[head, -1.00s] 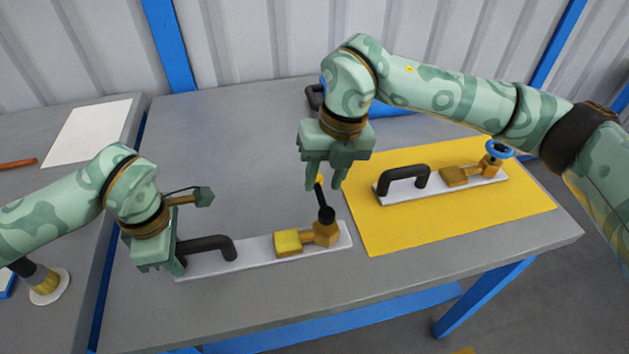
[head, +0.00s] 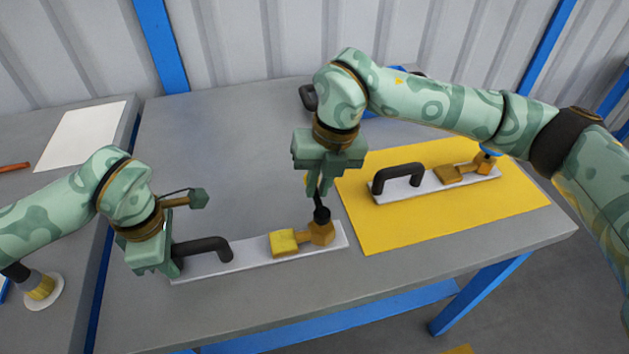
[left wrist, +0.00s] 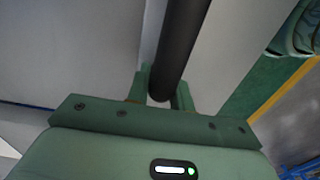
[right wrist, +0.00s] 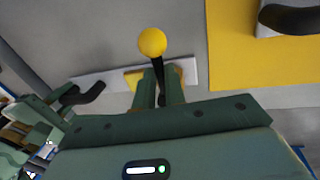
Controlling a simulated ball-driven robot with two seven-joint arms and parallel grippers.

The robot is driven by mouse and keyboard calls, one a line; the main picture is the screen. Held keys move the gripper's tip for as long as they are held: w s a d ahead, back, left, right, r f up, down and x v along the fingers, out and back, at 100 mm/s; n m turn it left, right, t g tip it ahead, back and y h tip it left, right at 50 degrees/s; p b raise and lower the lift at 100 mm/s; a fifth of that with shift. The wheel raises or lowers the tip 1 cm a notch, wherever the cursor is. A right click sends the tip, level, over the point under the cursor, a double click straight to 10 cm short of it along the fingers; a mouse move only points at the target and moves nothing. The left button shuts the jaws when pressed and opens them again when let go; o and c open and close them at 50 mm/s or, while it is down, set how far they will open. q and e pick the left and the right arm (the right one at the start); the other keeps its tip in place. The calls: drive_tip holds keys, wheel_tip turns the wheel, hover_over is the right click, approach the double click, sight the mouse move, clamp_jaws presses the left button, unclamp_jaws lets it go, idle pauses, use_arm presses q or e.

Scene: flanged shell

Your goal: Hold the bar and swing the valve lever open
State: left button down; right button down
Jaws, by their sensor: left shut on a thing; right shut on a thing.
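The near valve assembly is a white plate (head: 253,259) carrying a black bar handle (head: 208,245) and a brass valve body (head: 321,233) with a yellow block. My left gripper (head: 174,264) is shut on the left end of the bar, which also runs between its fingers in the left wrist view (left wrist: 180,45). A black lever (head: 321,214) rises from the valve. My right gripper (head: 319,190) is shut on the lever, hiding its upper part in the head view. The right wrist view shows the lever's yellow ball knob (right wrist: 152,42) beyond the fingertips.
A side table on the left holds a white sheet (head: 80,135). The grey table's front is clear.

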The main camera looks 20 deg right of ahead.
use_arm(q)
drive_tip(key=shift+f, duration=0.1)
use_arm(e)
drive_tip(key=d+m, duration=0.1)
drive_tip(key=m, duration=0.2)
drive_tip(key=s+d+m+t, duration=0.1)
drive_tip(key=m, duration=0.2)
drive_tip(key=s+d+m, duration=0.1)
drive_tip(key=m, duration=0.2)
drive_tip(key=shift+s+d+m+t+h, duration=0.1)
drive_tip(key=shift+d+m+t+h, duration=0.2)
drive_tip(key=shift+m+h, duration=0.1)
drive_tip(key=shift+s+d+m+h, duration=0.1)
drive_tip(key=shift+s+m+h, duration=0.3)
drive_tip(key=shift+m, duration=0.85)
drive_tip(key=shift+s+d+m+h, duration=0.1)
drive_tip(key=shift+s+m, duration=0.55)
drive_tip(key=shift+m, duration=0.65)
drive_tip(key=shift+s+d+m+h, duration=0.15)
drive_tip(key=shift+s+m, duration=0.35)
drive_tip(key=shift+m, duration=0.75)
drive_tip(key=c, duration=1.5)
unclamp_jaws()
drive_tip(key=shift+o, duration=0.2)
drive_tip(key=shift+s+r, duration=0.1)
